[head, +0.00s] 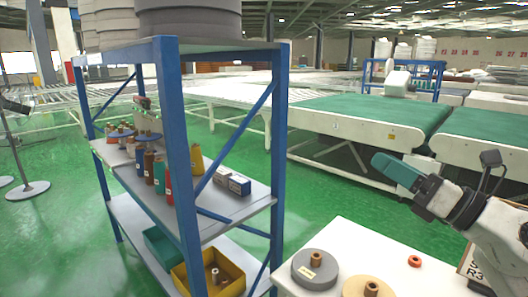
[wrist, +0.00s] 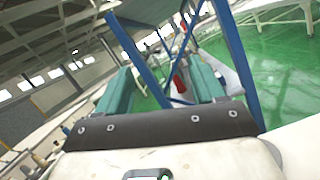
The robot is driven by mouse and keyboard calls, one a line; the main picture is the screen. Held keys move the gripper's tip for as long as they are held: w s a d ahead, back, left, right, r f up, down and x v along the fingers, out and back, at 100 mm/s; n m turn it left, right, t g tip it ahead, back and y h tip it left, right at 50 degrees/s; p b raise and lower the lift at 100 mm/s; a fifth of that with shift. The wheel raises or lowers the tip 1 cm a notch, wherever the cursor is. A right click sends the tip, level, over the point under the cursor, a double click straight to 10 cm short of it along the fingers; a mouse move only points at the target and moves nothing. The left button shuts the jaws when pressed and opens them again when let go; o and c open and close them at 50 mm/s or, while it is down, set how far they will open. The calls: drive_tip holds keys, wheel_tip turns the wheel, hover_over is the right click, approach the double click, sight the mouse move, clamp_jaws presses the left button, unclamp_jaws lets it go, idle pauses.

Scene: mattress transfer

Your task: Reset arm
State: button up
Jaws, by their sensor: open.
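My gripper (head: 397,171) is at the right of the head view, raised above the white table (head: 338,236). Its teal fingers point left toward the blue shelf rack (head: 178,130). In the wrist view the two teal fingers of my gripper (wrist: 162,90) stand apart with nothing held between them. The rack and a red spool (wrist: 179,82) show beyond the fingers, out of contact.
The rack holds several thread spools, small boxes (head: 239,184) and a yellow bin (head: 228,270). Green-topped conveyors (head: 375,115) stand behind. Green floor lies open between.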

wheel_tip(320, 180, up, 4)
drive_tip(key=d+m+t+h, duration=0.3)
drive_tip(key=m+t+h, duration=0.3)
drive_tip(key=m, duration=0.5)
drive_tip(key=s+d+f+m+t+h, duration=0.1)
drive_tip(key=d+f+m+h, duration=0.35)
drive_tip(key=m+h, duration=0.8)
drive_tip(key=s+d+f+m+g+h, duration=0.1)
drive_tip(key=s+f+m+g, duration=0.1)
drive_tip(key=f+m+g, duration=0.6)
drive_tip(key=s+d+f+m+g+h, duration=0.15)
drive_tip(key=f+m, duration=0.35)
drive_tip(key=f, duration=0.8)
drive_tip(key=s+a+f+m+g+y, duration=0.1)
drive_tip(key=s+a+f+g+y, duration=0.2)
drive_tip(key=s+f, duration=0.5)
drive_tip(key=s+a+f+m+g+y, duration=0.2)
drive_tip(key=s+a+f+g, duration=0.15)
drive_tip(key=s+f, duration=0.45)
drive_tip(key=s+a+f+g+y, duration=0.3)
drive_tip(key=s+f+g, duration=0.4)
drive_tip(key=s, duration=0.8)
wheel_tip(320, 180, down, 3)
drive_tip(key=shift+s+f, duration=0.15)
